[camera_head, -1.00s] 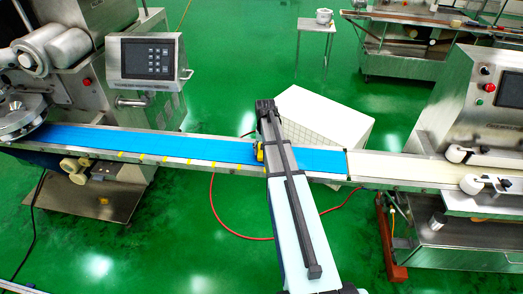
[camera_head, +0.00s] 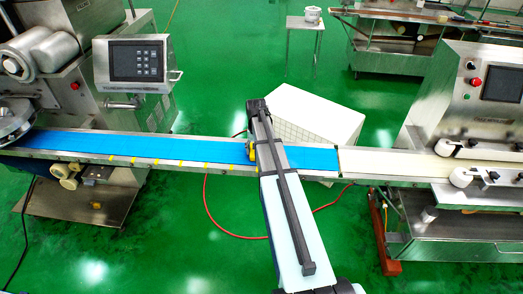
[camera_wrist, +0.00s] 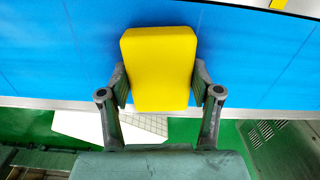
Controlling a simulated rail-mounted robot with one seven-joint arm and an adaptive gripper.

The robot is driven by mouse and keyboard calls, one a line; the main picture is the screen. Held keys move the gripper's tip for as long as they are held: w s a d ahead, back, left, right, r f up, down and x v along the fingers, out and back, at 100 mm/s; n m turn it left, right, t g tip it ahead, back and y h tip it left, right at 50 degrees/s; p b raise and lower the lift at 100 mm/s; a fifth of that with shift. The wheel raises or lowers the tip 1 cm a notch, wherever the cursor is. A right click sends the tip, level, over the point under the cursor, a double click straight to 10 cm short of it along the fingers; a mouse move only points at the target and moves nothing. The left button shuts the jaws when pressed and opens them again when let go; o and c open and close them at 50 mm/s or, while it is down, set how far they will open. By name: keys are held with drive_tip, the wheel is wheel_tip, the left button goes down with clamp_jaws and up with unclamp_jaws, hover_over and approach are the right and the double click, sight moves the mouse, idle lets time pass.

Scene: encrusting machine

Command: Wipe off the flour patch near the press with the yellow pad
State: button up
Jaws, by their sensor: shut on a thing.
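The yellow pad (camera_wrist: 158,60) is held between the two fingers of my gripper (camera_wrist: 160,88), its broad face toward the wrist camera. In the wrist view it is over the blue belt (camera_wrist: 50,45); I cannot tell whether it touches. I cannot make out a flour patch in either view, nor tell which part is the press.
A machine with a control panel (camera_head: 137,65) stands at the left end of the belt. A cream belt (camera_head: 395,166) continues right to another machine (camera_head: 476,82). A white box (camera_head: 315,115) stands behind the belt. Yellow marks line the belt's front rail. A red hose lies on the green floor.

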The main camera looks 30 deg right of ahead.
sight(238, 153)
drive_tip(key=shift+w+a, duration=0.9)
drive_tip(key=shift+a, duration=0.25)
drive_tip(key=shift+w+a, duration=0.85)
drive_tip(key=shift+a, duration=0.25)
drive_tip(key=shift+w+a, duration=0.9)
drive_tip(key=shift+a, duration=0.25)
drive_tip(key=shift+r+p, duration=0.2)
drive_tip(key=shift+p, duration=0.1)
drive_tip(key=shift+r+p, duration=1.5)
drive_tip(key=shift+r, duration=1.4)
wheel_tip(238, 153, up, 3)
drive_tip(key=shift+p, duration=0.75)
drive_tip(key=shift+s+f, duration=0.1)
